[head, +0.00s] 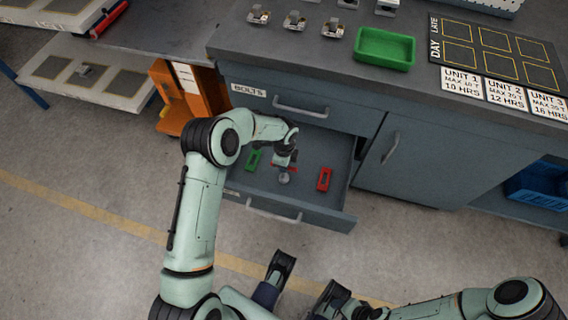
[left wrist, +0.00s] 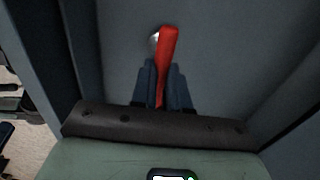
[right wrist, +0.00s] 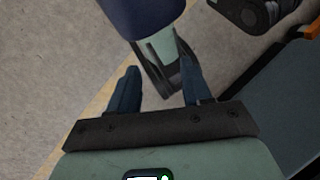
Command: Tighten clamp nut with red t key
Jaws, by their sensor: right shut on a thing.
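A small silver round part (left wrist: 154,41) shows beside the red piece's far end. I cannot tell whether that piece is the clamp. No clamp nut can be made out.
The drawer (head: 328,213) also holds a red frame-like piece (head: 323,180) and a green one (head: 254,158). A green tray (head: 384,48) and several small metal clamps (head: 295,20) stand on the bench top. An orange stand (head: 172,88) is at the drawer unit's left.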

